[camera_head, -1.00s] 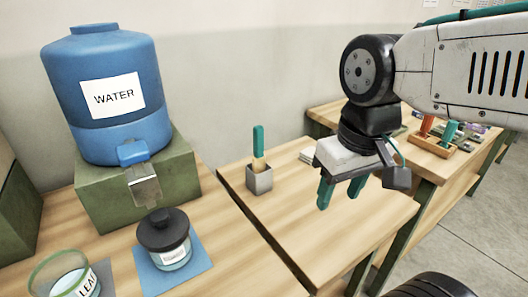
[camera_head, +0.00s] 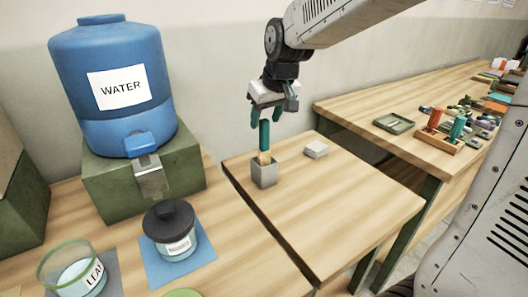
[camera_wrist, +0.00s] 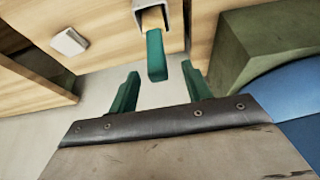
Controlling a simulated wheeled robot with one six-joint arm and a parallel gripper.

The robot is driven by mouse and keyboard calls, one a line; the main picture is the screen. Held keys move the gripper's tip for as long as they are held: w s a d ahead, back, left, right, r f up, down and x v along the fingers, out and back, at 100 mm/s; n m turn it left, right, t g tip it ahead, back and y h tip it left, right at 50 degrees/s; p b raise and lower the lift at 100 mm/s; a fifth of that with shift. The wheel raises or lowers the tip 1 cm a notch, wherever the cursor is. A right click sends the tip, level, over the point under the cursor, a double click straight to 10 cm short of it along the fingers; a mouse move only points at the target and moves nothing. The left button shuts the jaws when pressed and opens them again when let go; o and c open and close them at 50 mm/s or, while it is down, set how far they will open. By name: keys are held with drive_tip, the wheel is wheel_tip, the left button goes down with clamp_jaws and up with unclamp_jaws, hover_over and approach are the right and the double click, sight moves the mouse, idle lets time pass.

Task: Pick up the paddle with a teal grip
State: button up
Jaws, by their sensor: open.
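The paddle with a teal grip (camera_head: 265,135) stands upright in a small grey square holder (camera_head: 264,171) on the middle wooden table, its grip pointing up and its lower part hidden in the holder. My gripper (camera_head: 266,116) is open, with its teal fingers close around or beside the top of the grip in the head view. In the wrist view the paddle's grip (camera_wrist: 156,56) lies ahead of my two open fingers (camera_wrist: 158,88), roughly centred between them. I see no contact between fingers and grip.
A blue water dispenser (camera_head: 117,85) on a green stand (camera_head: 110,190) is left of the holder. A lidded jar (camera_head: 172,230) and an open jar (camera_head: 70,268) stand in front. A small white block (camera_head: 316,149) lies right of the holder. The front of the middle table (camera_head: 330,215) is clear.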

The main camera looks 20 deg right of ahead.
hover_over(264, 152)
drive_tip(key=w, duration=0.1)
drive_tip(key=f, duration=0.5)
drive_tip(key=shift+w+d+f, duration=0.1)
drive_tip(key=shift+d+f, duration=0.2)
clamp_jaws()
